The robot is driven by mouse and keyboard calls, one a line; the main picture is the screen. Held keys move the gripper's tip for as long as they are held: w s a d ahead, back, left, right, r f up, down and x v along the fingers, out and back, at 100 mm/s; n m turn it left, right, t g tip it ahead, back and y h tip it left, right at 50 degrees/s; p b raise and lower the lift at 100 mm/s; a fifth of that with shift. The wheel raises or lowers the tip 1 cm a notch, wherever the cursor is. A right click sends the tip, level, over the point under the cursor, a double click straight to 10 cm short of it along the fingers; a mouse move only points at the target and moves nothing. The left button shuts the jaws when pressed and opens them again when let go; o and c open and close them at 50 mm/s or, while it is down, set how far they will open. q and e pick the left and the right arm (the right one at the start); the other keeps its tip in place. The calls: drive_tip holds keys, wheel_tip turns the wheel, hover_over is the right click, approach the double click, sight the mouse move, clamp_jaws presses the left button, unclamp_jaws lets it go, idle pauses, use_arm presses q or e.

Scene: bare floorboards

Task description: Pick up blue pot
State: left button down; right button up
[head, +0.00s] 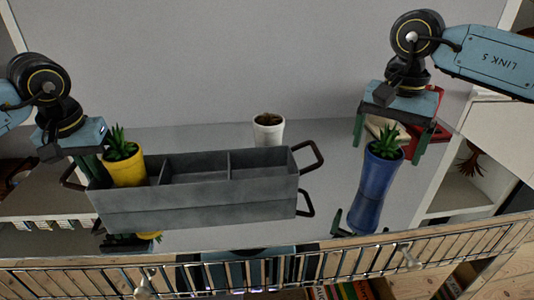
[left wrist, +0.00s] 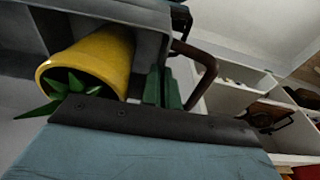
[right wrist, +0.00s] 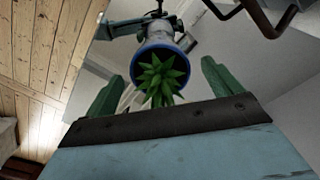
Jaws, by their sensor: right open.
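The blue pot (head: 382,173) holds a spiky green plant and stands upright on the grey reflective surface, right of the grey crate. Its reflection shows below it. My right gripper (head: 389,140) is open above it, with a finger on either side of the plant. In the right wrist view the blue pot (right wrist: 138,62) is seen from above between the spread fingers of the right gripper (right wrist: 160,88), with no visible contact. My left gripper (left wrist: 163,87) is at the crate's left end, fingers close together beside the end wall; I cannot tell whether anything is between them.
The grey crate (head: 215,205) has compartments and brown handles. A yellow pot (head: 125,172) with a plant is in its left compartment. A white pot (head: 268,132) stands behind the crate. A wire rack (head: 270,270) runs along the front. Shelves flank the surface.

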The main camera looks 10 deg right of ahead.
drive_tip(key=shift+f, duration=1.45)
drive_tip(key=shift+r, duration=0.1)
drive_tip(key=c, duration=1.4)
drive_tip(key=shift+o, duration=0.2)
